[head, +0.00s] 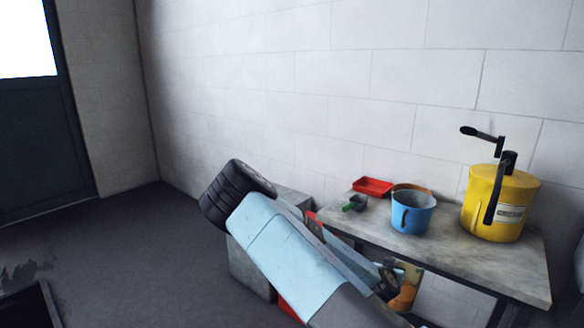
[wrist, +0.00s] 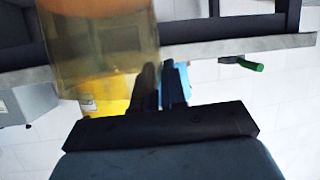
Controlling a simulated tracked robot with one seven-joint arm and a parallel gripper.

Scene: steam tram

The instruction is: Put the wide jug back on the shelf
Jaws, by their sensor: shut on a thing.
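The wide jug (wrist: 90,40) looks see-through and yellowish with an orange-brown part, and fills the upper left of the wrist view. In the head view the jug (head: 408,290) shows partly, low in front of the shelf and below its top. My gripper (wrist: 165,85) is shut on the jug at its side; the exact grip point is unclear. In the head view my gripper (head: 388,278) is partly hidden by my arm. The grey shelf (head: 450,248) stands against the wall; its edge crosses the wrist view, which looks upside down.
On the shelf are a red tray (head: 373,186), a green-handled tool (head: 355,203), a blue pail (head: 412,215) and a yellow drum with a crank (head: 498,205). A grey block (head: 248,270) stands left of the shelf. Bare shelf top shows in front of the pail.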

